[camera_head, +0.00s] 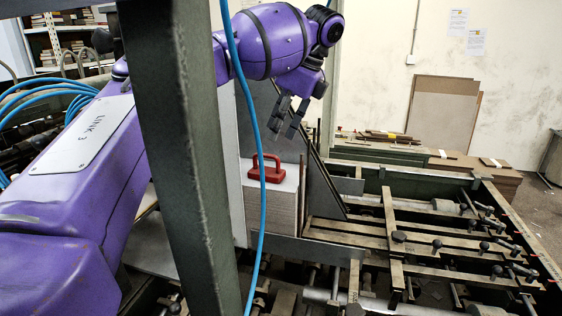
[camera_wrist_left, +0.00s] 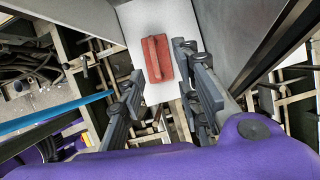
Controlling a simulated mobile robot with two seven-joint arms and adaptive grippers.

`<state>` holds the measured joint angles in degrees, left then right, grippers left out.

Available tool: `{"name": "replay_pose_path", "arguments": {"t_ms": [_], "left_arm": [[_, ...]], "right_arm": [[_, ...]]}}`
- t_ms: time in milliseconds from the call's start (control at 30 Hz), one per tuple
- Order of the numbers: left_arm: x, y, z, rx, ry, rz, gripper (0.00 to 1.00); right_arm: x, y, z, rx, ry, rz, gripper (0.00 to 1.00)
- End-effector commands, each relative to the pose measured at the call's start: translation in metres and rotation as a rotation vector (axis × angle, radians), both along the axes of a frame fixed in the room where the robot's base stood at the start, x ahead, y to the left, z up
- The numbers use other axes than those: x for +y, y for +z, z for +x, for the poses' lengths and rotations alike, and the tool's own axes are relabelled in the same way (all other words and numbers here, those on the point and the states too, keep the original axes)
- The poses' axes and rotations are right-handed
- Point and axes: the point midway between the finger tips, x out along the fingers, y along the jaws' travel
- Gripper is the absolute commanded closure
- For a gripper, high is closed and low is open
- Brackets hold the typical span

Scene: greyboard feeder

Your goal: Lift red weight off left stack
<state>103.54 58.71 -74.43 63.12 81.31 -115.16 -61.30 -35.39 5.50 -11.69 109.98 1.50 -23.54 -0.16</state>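The red weight (camera_head: 267,170), a flat red block with a raised handle, rests on top of the left stack (camera_head: 272,210) of grey board. My left gripper (camera_head: 287,122) is above the weight and slightly to its right, apart from it, with its fingers pointing down. In the left wrist view the weight (camera_wrist_left: 157,58) lies on the pale top sheet (camera_wrist_left: 130,18), beyond the fingers. The left gripper's fingers (camera_wrist_left: 160,105) stand wide apart there with nothing between them. My right gripper shows in neither view.
A grey upright plate (camera_head: 322,185) stands just right of the stack. A dark green post (camera_head: 180,150) and a blue hose (camera_head: 252,110) cross in front of my left arm. The feeder bed (camera_head: 430,235) with rails and knobs lies to the right. Brown boards (camera_head: 442,112) lean against the wall.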

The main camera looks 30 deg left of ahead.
Motion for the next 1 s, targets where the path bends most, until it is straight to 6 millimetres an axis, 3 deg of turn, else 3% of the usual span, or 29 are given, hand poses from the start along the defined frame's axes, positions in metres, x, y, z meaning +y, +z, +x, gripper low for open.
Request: {"name": "replay_pose_path", "arguments": {"t_ms": [367, 700, 933, 1000], "left_arm": [[0.011, -0.029, -0.002, 0.002, 0.001, -0.002, 0.69], [0.024, -0.068, -0.007, -0.004, 0.002, -0.001, 0.69], [0.025, -0.073, -0.006, -0.003, 0.001, -0.003, 0.69], [0.025, -0.073, -0.006, -0.003, 0.001, -0.003, 0.76]], "right_arm": [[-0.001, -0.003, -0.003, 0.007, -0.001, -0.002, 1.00], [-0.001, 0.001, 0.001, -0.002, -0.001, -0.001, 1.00], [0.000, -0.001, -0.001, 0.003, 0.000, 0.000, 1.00], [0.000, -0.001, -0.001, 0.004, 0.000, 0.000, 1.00]]}}
